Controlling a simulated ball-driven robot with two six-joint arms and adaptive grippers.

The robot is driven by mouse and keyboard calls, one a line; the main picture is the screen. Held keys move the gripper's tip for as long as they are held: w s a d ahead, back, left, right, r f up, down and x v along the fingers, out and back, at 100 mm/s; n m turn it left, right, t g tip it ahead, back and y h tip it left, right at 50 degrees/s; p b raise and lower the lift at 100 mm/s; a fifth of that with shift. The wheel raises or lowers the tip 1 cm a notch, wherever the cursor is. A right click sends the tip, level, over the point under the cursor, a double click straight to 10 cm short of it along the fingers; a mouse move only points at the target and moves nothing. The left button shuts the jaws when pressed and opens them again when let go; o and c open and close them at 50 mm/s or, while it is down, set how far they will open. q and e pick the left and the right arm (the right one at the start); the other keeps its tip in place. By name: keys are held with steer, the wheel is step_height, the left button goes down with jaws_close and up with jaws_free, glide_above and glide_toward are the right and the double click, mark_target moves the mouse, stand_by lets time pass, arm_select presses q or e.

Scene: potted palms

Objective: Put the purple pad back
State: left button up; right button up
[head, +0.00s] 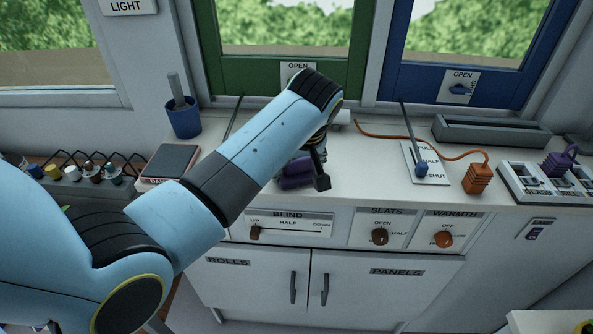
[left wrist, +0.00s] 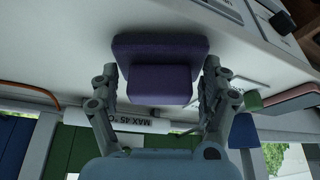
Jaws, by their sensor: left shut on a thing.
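The purple pad (head: 297,174) is above or on the white counter, partly hidden behind my left gripper (head: 318,172). In the left wrist view, the purple pad (left wrist: 162,50) shows a wide dark plate with a smaller block toward the camera. My left gripper (left wrist: 160,84) has one finger on each side of the block and is shut on it. I cannot tell whether the pad touches the counter. My right gripper is not in view.
A blue cup (head: 183,119) with a grey rod and a dark-topped flat box (head: 170,162) stand left of my arm. An orange block (head: 477,178) with a cord and a slider plate (head: 413,158) are right. Counter between pad and slider plate looks clear.

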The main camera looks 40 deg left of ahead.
arm_select(q)
steer(key=shift+s, duration=0.1)
steer(key=shift+d+f, duration=0.1)
steer(key=o, duration=0.7)
steer(key=shift+c, duration=0.2)
steer(key=o, duration=0.3)
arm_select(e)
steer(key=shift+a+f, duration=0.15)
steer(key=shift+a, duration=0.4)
arm_select(q)
steer(key=v, duration=1.2)
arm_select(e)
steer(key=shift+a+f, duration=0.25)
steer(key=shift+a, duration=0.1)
